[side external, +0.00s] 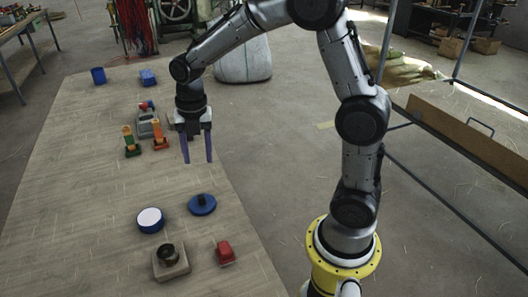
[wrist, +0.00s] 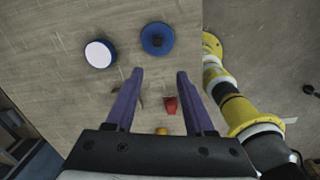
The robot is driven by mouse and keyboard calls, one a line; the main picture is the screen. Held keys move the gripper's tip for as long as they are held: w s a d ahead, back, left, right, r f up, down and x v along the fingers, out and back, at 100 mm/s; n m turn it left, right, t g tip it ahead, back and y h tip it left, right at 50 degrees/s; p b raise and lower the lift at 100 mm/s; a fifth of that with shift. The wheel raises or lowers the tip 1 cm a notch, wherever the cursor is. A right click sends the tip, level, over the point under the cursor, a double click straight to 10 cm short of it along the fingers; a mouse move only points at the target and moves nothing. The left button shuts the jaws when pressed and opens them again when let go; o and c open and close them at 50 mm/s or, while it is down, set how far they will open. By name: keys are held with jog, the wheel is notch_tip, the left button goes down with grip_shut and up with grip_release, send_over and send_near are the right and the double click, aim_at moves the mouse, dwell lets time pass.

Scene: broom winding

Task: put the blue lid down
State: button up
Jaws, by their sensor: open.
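The blue lid (side external: 203,206), a round disc with a dark knob on top, lies flat on the table. It also shows at the top of the wrist view (wrist: 157,38), beyond the fingertips. My gripper (side external: 198,161) is open, with two purple fingers pointing down and nothing between them. It hangs above the table, apart from the lid. A round blue container with a white top (side external: 150,220) stands beside the lid, to its left, and also shows in the wrist view (wrist: 100,54).
A grey block with a dark round piece (side external: 171,260) and a red object (side external: 225,252) are at the near end of the table (side external: 90,200). Orange and green pieces (side external: 157,132), a blue cup (side external: 98,76) and a blue block (side external: 148,77) stand farther back. The table's left side is clear.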

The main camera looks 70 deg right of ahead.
jog(key=s+a+r+m+t, duration=0.1)
jog(key=s+r+m, duration=0.3)
jog(key=s+m, duration=0.7)
jog(key=s+a+r+m+t, duration=0.2)
jog(key=s+r+m+t, duration=0.2)
jog(key=s+m, duration=0.7)
jog(key=shift+r+m, duration=0.3)
jog(key=shift+m, duration=0.8)
